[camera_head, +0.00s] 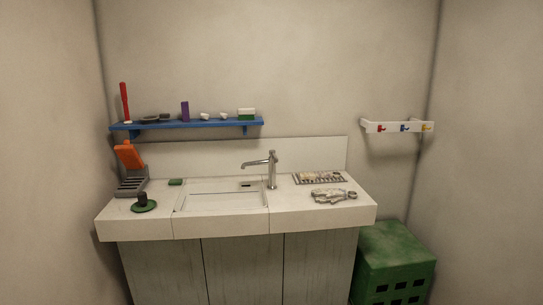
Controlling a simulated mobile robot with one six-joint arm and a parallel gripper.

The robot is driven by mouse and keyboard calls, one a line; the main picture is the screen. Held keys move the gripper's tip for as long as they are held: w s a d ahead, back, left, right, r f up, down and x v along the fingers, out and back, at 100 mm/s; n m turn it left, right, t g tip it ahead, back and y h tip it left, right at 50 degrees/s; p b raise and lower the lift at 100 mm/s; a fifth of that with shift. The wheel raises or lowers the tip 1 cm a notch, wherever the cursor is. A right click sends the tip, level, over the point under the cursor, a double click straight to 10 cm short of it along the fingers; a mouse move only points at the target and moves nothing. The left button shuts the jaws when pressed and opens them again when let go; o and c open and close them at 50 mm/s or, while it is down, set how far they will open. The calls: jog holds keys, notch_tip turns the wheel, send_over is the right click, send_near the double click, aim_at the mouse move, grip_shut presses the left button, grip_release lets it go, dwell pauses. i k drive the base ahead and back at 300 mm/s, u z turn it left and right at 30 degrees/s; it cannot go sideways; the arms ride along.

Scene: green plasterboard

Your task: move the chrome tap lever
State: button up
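The chrome tap (272,172) stands upright at the back right of the sink basin (225,200). Its spout points left over the basin. A short lever (273,154) sits at the top of the tap; it is too small to tell its exact angle. My gripper and arm are not in this view.
A white counter (320,212) holds a green sponge-like block (175,182), a rack with an orange item (130,155), a dark round object on a green disc (144,207), a wire tray (320,178) and a glove-like item (328,195). A green crate (393,258) stands right.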

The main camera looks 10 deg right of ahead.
aim_at(274, 158)
jog(key=u, duration=1.15)
jog(key=k, duration=0.1)
jog(key=z, duration=3.05)
jog(key=i, duration=1.1)
jog(key=u, duration=0.25)
